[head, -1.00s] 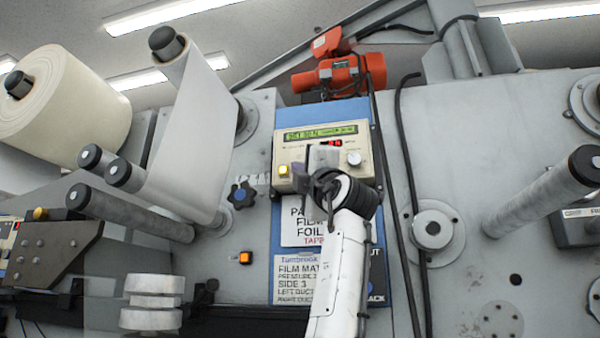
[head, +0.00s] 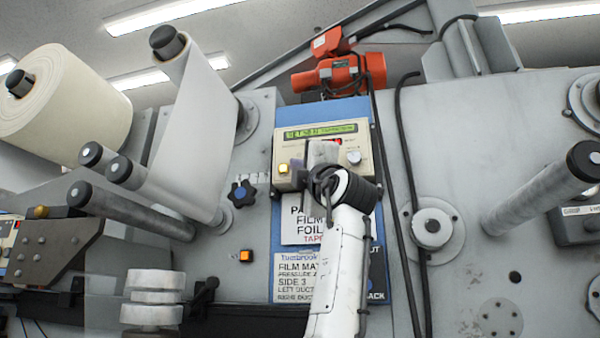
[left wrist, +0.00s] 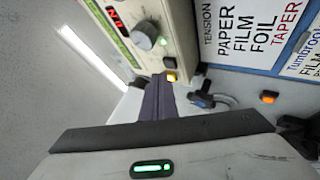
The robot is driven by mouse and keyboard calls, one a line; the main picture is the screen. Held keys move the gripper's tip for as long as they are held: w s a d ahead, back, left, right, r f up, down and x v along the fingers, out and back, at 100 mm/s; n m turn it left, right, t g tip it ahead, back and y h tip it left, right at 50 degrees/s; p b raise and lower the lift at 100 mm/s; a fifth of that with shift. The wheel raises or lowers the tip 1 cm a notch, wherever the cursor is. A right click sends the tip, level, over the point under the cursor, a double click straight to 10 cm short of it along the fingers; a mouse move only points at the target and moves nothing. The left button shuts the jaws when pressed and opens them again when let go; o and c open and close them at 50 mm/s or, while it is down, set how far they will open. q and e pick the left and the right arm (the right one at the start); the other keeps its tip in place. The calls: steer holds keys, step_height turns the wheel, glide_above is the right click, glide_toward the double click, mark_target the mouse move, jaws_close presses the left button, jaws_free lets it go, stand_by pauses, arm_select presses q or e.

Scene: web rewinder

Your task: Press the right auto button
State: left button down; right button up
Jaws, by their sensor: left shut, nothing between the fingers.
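The cream control box (head: 364,138) on the blue panel carries a green display (head: 320,132), a lit yellow button (head: 284,169) at its lower left and a pale knob (head: 353,158). My left gripper (head: 318,154) is shut and empty, in front of the box's lower middle, and hides part of its face. In the left wrist view the dark fingers (left wrist: 157,84) end close to the yellow button (left wrist: 171,77). A dark button (left wrist: 170,63) sits beside it, on the knob's side. I cannot read which is the auto button, nor tell whether the fingers touch anything. My right gripper is not in view.
Labels (head: 297,264) hang below the box, and an orange button (head: 246,256) and a black star knob (head: 241,194) are to the left. Black cables (head: 412,180) run down on the right. A white film web (head: 185,140) and rollers stand left.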

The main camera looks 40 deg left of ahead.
arm_select(q)
steer(key=shift+s+d, duration=0.1)
steer(key=shift+s, duration=0.05)
steer(key=s+d+b, duration=0.2)
steer(key=s, duration=0.3)
steer(key=shift+s+d+b, duration=0.1)
steer(key=shift+d+b, duration=0.3)
stand_by(2.5)
